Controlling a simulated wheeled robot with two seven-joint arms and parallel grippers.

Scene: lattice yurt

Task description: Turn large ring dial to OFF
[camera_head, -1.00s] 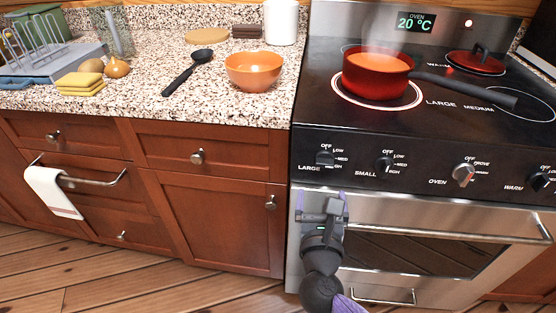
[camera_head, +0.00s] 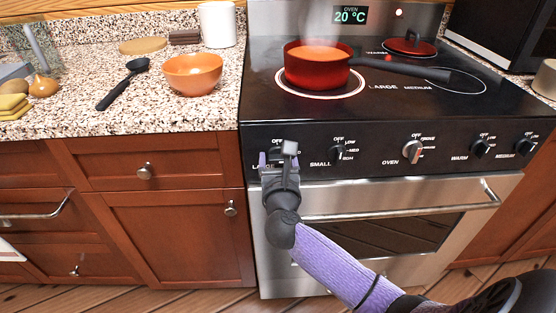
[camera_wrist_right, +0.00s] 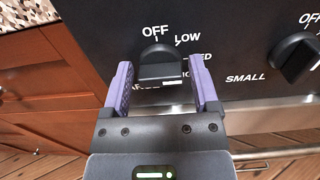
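The black LARGE dial (camera_wrist_right: 160,64) is on the stove's black front panel, under the labels OFF and LOW in the right wrist view. Its exact pointer angle is hard to tell. My right gripper (camera_head: 279,160) is at this dial and mostly hides it in the head view. In the right wrist view the gripper (camera_wrist_right: 161,72) is open, with one purple finger on each side of the dial and small gaps between. My left gripper is not in view.
The SMALL dial (camera_head: 337,152) is just right of my gripper, then the OVEN dial (camera_head: 412,152) and others. The oven door handle (camera_head: 400,211) runs below. An orange bowl (camera_head: 193,74) and a black ladle (camera_head: 122,84) are on the counter.

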